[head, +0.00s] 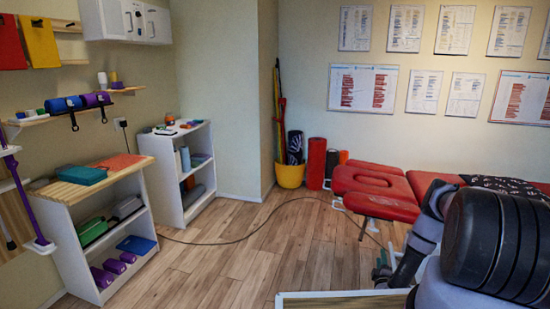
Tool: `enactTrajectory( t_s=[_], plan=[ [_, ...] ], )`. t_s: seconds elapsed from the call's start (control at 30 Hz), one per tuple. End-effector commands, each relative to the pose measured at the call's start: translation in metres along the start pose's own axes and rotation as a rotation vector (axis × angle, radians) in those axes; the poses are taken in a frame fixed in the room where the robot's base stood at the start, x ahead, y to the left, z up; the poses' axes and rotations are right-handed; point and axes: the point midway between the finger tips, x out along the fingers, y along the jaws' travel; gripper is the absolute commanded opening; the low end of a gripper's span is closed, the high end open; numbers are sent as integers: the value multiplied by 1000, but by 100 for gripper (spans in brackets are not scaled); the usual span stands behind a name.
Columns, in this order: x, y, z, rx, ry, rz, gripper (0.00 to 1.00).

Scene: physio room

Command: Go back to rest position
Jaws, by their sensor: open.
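My arm shows at the lower right, bent, with a large dark rounded part close to the camera. Its far end hangs low in front of the red treatment table (373,181). My gripper (381,272) is small and dark at that end, partly hidden by my own arm. It is open, and I see nothing held in it.
Two white shelf units (70,235) with boxes and rolls stand along the left wall. A yellow bucket (290,176) and a red roll (316,165) stand in the back corner. A dark cable (235,242) crosses the wooden floor (215,270), which is otherwise open in the middle. A pale-edged surface (340,294) lies at the bottom.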

Motion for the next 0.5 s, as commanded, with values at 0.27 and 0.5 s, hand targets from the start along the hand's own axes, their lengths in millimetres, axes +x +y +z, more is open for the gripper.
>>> enactTrajectory(
  t_s=[0.27, 0.5],
  plan=[
    [36, 33, 0, 75, -6, -17, 47],
    [83, 86, -5, 188, -17, -53, 47]
  ],
)
